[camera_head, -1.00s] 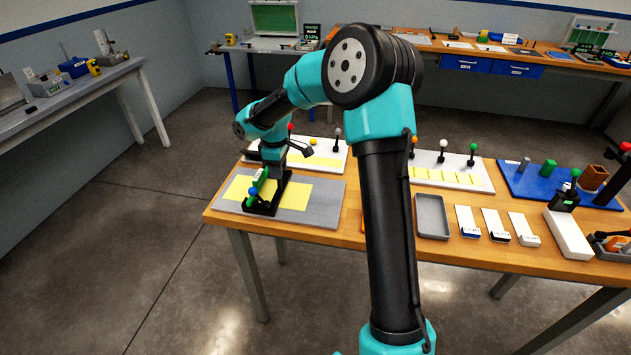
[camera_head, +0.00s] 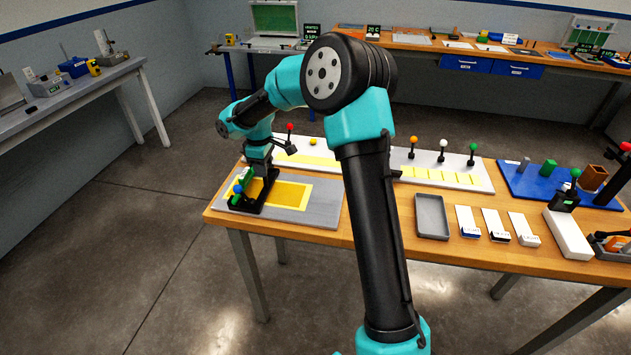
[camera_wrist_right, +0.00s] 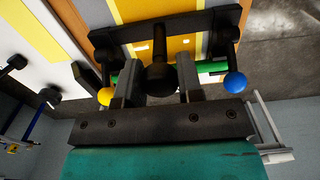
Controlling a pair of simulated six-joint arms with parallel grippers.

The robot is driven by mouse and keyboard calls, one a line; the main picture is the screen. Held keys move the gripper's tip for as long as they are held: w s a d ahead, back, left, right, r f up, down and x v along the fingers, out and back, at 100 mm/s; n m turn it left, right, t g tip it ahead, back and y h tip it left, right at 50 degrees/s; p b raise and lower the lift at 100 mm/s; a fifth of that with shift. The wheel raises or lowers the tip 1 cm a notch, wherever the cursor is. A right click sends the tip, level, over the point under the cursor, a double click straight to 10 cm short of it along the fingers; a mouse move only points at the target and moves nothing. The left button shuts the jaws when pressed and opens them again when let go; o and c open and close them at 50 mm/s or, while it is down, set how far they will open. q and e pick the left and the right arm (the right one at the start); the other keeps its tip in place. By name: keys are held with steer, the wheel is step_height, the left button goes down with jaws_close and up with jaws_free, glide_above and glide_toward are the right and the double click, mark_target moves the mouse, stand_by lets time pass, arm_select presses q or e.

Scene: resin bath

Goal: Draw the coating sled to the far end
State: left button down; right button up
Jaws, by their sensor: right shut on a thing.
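The coating sled (camera_head: 247,206) is a black frame with a green bar and small ball knobs, one blue and one yellow. It stands across the left part of a yellow strip on a grey plate (camera_head: 322,207). The strip (camera_head: 290,194) right of the sled looks deeper yellow, with a paler border. My right gripper (camera_head: 259,170) is over the sled from above. In the right wrist view its two fingers (camera_wrist_right: 158,82) are shut on the sled's dark middle handle (camera_wrist_right: 158,76), with the sled (camera_wrist_right: 150,36) just beyond. My left gripper is not in view.
Behind the plate is a white board with a red-knobbed lever (camera_head: 290,128). To the right are a white board with several knobbed levers (camera_head: 443,145), a grey tray (camera_head: 432,214), labelled blocks and a blue board (camera_head: 530,185). My arm hides the table's middle.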

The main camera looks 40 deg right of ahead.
steer(key=shift+w+a, duration=0.45)
steer(key=shift+w, duration=0.25)
steer(key=o, duration=0.8)
step_height(320, 180, up, 7)
stand_by(0.8)
steer(key=shift+a, duration=0.1)
